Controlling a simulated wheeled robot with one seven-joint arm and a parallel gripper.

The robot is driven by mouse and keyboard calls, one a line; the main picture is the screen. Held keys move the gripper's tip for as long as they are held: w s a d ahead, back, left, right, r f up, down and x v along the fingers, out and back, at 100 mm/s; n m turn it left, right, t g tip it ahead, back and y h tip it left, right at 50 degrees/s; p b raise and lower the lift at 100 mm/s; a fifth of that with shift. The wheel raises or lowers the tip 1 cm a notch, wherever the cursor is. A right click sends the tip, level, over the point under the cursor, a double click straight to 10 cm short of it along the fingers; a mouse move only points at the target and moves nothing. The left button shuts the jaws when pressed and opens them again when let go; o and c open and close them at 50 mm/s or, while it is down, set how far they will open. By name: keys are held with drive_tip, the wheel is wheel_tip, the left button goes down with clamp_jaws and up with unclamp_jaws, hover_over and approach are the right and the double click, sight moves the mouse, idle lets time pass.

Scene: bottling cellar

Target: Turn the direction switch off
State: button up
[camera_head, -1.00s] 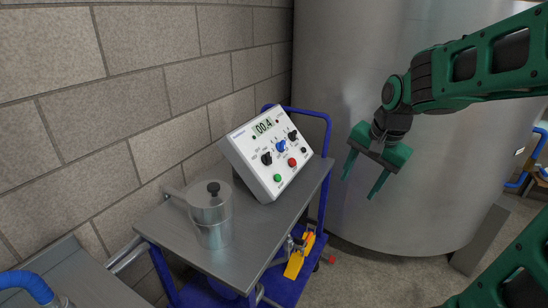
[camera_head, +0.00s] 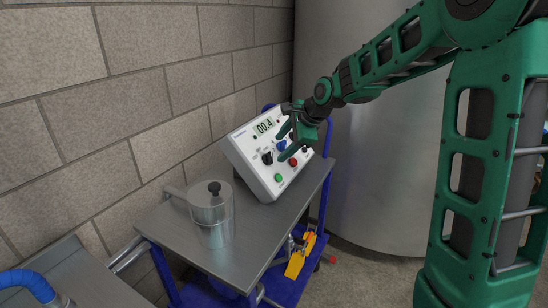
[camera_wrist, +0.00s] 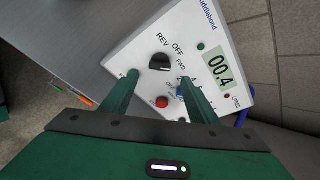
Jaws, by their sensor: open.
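The direction switch is a black knob (camera_head: 267,158) on the white sloped control box (camera_head: 242,155). In the wrist view the knob (camera_wrist: 160,62) has the labels REV, OFF and FWD around it. I cannot tell clearly which label its pointer faces. My gripper (camera_wrist: 158,77) is open, with one finger on either side of the knob in that view and nothing held. In the head view my gripper (camera_head: 281,146) is in front of the panel, close to the knob. Contact with the knob cannot be made out.
The box has a display (camera_wrist: 219,68) reading 00.4, a red button (camera_head: 293,162), a green button (camera_head: 278,177) and a blue knob (camera_head: 281,146). A metal lidded pot (camera_head: 212,215) stands on the grey cart top (camera_head: 262,228). A block wall (camera_head: 150,110) is behind; a steel tank (camera_head: 385,170) stands right.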

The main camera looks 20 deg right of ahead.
sight(272, 157)
drive_tip(key=x, duration=0.7)
drive_tip(key=shift+w+a+f, duration=0.1)
drive_tip(key=shift+f, duration=0.05)
